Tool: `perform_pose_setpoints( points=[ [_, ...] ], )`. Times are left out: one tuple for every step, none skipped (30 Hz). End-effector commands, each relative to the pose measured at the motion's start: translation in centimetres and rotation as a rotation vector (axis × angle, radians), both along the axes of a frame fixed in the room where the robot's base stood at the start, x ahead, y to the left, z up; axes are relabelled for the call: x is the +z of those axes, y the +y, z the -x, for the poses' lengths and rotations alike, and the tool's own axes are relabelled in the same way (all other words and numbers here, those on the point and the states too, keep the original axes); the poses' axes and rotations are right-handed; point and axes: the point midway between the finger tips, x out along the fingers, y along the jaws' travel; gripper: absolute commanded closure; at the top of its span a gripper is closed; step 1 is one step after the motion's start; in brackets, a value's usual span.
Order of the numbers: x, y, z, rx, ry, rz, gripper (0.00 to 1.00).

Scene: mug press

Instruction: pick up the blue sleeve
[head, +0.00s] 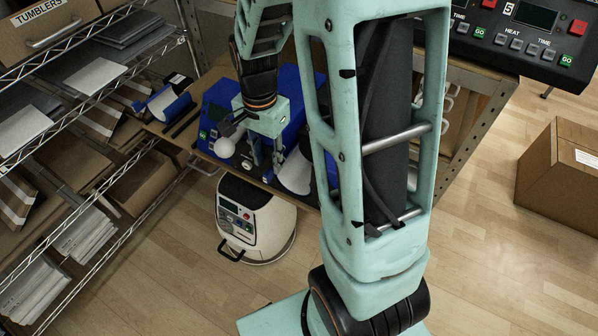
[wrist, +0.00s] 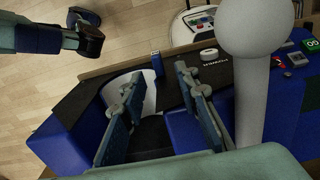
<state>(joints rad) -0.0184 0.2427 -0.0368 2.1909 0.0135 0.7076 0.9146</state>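A blue rolled piece with a white part (head: 168,103), which looks like the blue sleeve, lies at the left end of the bench, left of the blue press. My gripper (head: 263,158) is over the press area, to the right of that piece and apart from it. In the wrist view my gripper's two fingers (wrist: 160,103) stand apart with nothing held between them. A white curved thing (wrist: 146,88) lies beyond and between the fingers; whether they touch it I cannot tell. A small blue upright thing (wrist: 156,63) shows near the bench edge; I cannot tell what it is.
The blue press (head: 217,112) has a white ball handle (wrist: 258,27) close to my gripper's right. A white rounded machine (head: 255,222) stands on the floor. Wire shelves (head: 95,75) stand left.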

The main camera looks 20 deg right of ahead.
Motion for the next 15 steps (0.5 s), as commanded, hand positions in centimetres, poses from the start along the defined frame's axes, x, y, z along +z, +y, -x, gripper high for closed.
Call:
perform_pose_setpoints(
  points=[
    [-1.0,0.0,0.2,0.0,0.006,0.0,0.71],
    [-1.5,0.0,0.3,0.0,0.005,0.0,0.71],
    [-2.1,0.1,0.3,0.0,0.005,0.0,0.71],
    [-2.6,0.1,0.4,0.0,0.005,0.0,0.71],
    [-3.1,0.1,0.4,-0.001,0.006,0.0,0.71],
    [-3.6,0.1,0.4,-0.001,0.005,0.0,0.71],
    [-3.9,0.1,0.3,-0.001,0.004,0.0,0.71],
    [-4.1,0.1,0.3,-0.001,0.004,0.0,0.71],
    [-4.4,0.1,0.3,-0.001,0.004,0.0,0.71],
    [-4.5,0.1,0.3,-0.001,0.002,0.0,0.71],
    [-4.5,0.1,0.3,-0.001,0.001,0.0,0.71],
    [-4.6,0.1,0.2,-0.001,0.0,0.0,0.71],
    [-4.5,0.1,0.2,-0.001,0.0,0.0,0.71],
    [-4.5,0.1,0.2,-0.001,0.0,0.0,0.71],
    [-4.5,0.1,0.2,0.0,0.0,0.0,0.71]
  ],
)
